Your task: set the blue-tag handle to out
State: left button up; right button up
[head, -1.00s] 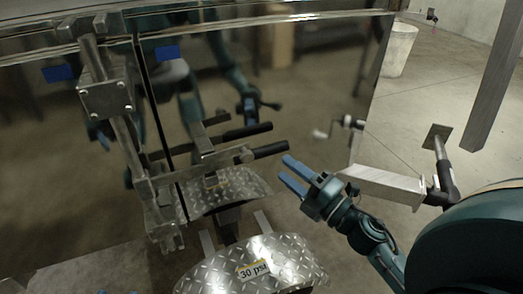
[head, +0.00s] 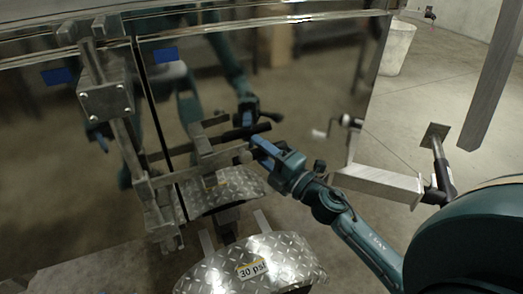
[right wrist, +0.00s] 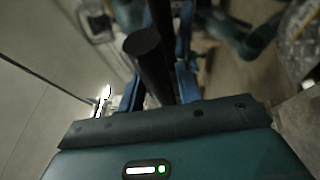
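The handle is a metal lever (head: 215,160) with a black grip, low on the shiny trailer door (head: 300,90). It sticks out to the right. Blue tags show on the panels, one left (head: 58,76) and one right (head: 167,54) of the door seam. My right gripper (head: 262,150) is at the black grip, covering most of it in the head view. In the right wrist view the black grip (right wrist: 148,55) runs between the two blue fingers, which look apart with some room around it. My left gripper is not clearly seen; teal arm shapes in the door look like reflections.
A vertical metal lock bar (head: 105,95) stands left of the handle. Below are diamond-plate fenders, one labelled "30 psi" (head: 252,269). A metal beam (head: 375,184) projects at the right. A pale bin (head: 398,48) and grey post (head: 495,85) stand behind on open floor.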

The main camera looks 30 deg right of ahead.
grip_shut()
jog(key=shift+s, duration=0.2)
dwell(0.3)
